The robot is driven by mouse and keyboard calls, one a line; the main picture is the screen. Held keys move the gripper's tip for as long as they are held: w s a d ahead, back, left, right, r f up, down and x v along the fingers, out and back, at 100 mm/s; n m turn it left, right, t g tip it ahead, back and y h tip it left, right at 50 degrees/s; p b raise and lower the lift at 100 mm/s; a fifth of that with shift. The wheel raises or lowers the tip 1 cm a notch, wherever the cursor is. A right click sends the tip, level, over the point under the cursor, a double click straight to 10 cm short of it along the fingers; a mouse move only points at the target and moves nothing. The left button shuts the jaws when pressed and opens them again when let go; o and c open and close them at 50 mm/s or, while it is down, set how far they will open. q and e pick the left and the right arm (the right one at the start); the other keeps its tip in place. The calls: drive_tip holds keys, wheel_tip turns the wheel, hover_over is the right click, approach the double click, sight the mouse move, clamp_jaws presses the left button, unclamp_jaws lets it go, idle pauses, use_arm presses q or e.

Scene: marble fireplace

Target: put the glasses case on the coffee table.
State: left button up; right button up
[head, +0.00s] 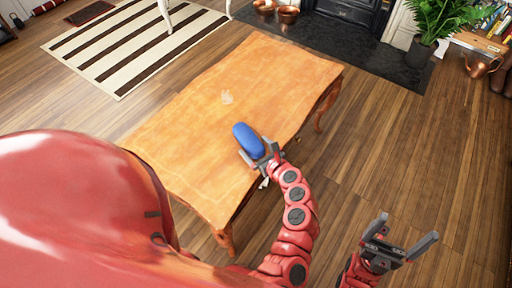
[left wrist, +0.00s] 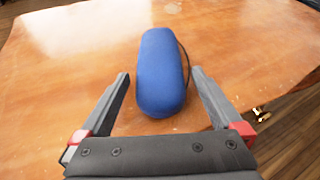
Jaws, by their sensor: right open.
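The blue glasses case (head: 248,140) lies on the wooden coffee table (head: 190,110), near the table's right-hand long edge. My left gripper (head: 260,154) is at the near end of the case. In the left wrist view, its fingers are spread on either side of the blue case (left wrist: 162,72), with a gap on each side, so it is not gripping it. A thin dark cord or strap shows along the right side of the case. My right gripper (head: 409,227) is open and empty, off the table to the right, above the floor.
A striped rug (head: 135,45) lies beyond the table. Copper pots (head: 288,14), a fireplace and a potted plant (head: 428,22) stand at the back. Floor to the right is clear.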

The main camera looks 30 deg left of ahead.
use_arm(q)
drive_tip(key=p+v, duration=0.1)
drive_tip(key=v, duration=1.1)
idle(0.4)
